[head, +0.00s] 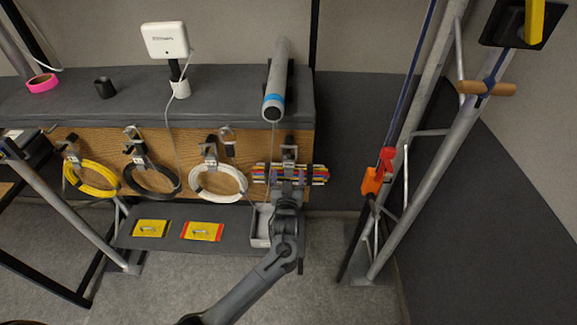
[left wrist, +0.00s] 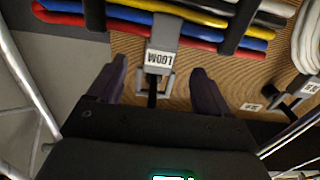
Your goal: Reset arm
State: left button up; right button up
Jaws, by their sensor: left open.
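My left arm rises from the bottom of the head view, and its gripper (head: 288,185) is in front of the wooden board, at the bundle of coloured cables (head: 318,174). In the left wrist view the two dark fingers (left wrist: 157,82) are spread apart. A grey hook labelled LOOM (left wrist: 160,58) shows between them, with nothing visibly gripped. The cable bundle (left wrist: 205,22), in blue, red, yellow, white and black, lies across the top of that view beyond the fingertips. My right gripper is in neither view.
Yellow (head: 92,178), black (head: 152,180) and white (head: 218,182) cable coils hang on hooks left of the gripper. A light tray (head: 261,228) is beside my wrist on the lower shelf. A metal truss (head: 420,190) with an orange-red device (head: 373,180) stands right.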

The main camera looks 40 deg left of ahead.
pick_arm(q)
jog(key=s+d+f+m+g+h, duration=0.1)
jog(key=s+d+f, duration=0.1)
jog(key=s+f, duration=0.45)
jog(key=s+d+f+m+h, duration=0.1)
jog(key=s+d+f+h, duration=0.15)
jog(key=s, duration=0.65)
jog(key=s+d+r+m+g+h, duration=0.2)
jog(key=s+d+m+g+h, duration=0.25)
jog(key=s+d, duration=0.4)
jog(key=s+d+r+m+g+h, duration=0.1)
jog(key=s+d+m+g+h, duration=0.35)
jog(key=s, duration=0.75)
notch_tip(320, 180, up, 35)
jog(key=d+n+y+p, duration=0.1)
jog(key=p, duration=3.4)
jog(key=shift+r+n+g+p, duration=0.15)
jog(key=shift+n+g+p, duration=0.15)
jog(key=shift+g+p, duration=0.1)
jog(key=shift+y, duration=0.25)
